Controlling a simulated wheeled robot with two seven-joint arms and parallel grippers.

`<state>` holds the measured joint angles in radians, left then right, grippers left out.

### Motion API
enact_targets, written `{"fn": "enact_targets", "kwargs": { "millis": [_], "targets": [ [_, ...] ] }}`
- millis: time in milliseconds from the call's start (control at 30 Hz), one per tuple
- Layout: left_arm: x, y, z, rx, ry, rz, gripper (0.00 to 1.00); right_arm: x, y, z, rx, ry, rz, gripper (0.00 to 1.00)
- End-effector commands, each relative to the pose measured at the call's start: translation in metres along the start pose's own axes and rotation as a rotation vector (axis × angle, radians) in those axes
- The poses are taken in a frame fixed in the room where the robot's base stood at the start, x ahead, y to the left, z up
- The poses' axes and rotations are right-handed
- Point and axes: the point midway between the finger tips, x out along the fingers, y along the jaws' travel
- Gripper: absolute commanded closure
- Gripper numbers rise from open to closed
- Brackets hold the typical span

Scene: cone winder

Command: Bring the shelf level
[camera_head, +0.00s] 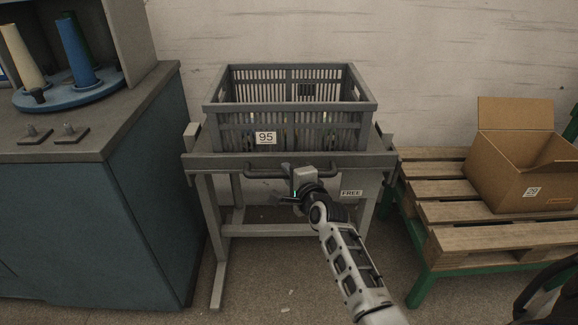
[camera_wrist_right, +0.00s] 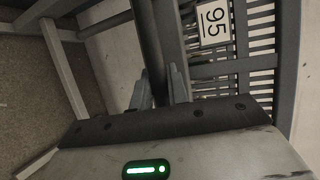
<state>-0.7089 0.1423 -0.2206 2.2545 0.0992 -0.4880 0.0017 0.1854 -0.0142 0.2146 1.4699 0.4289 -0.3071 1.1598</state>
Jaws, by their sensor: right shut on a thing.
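The grey shelf (camera_head: 225,163) is a flat top on a metal frame. Its front edge looks about even from left to right; front-to-back tilt is hard to tell. A dark handle bar (camera_head: 262,175) runs along its front, and also shows in the right wrist view (camera_wrist_right: 150,45). My right gripper (camera_head: 291,180) is shut on the bar near its middle, with the fingers on either side of it in the right wrist view (camera_wrist_right: 161,88). A grey slatted crate (camera_head: 235,118) labelled 95 stands upright on the shelf. My left gripper is not in view.
A blue-sided cabinet (camera_head: 95,225) with cones on a blue turntable (camera_head: 75,94) stands close on the left. A pallet (camera_head: 455,212) on a green frame, with an open cardboard box (camera_head: 510,170), stands on the right.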

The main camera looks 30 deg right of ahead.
Motion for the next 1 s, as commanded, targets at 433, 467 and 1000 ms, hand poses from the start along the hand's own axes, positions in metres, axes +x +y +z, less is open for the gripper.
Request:
{"fn": "enact_targets", "kwargs": {
  "millis": [433,467,1000],
  "targets": [
    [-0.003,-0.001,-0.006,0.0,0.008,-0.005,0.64,0.001,-0.012,-0.002,0.001,0.005,-0.012,0.73],
    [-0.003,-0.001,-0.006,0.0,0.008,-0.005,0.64,0.001,-0.012,-0.002,0.001,0.005,-0.012,0.64],
    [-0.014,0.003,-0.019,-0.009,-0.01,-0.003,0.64,-0.028,-0.01,0.0,0.002,0.001,0.008,0.62]
  ]
}}
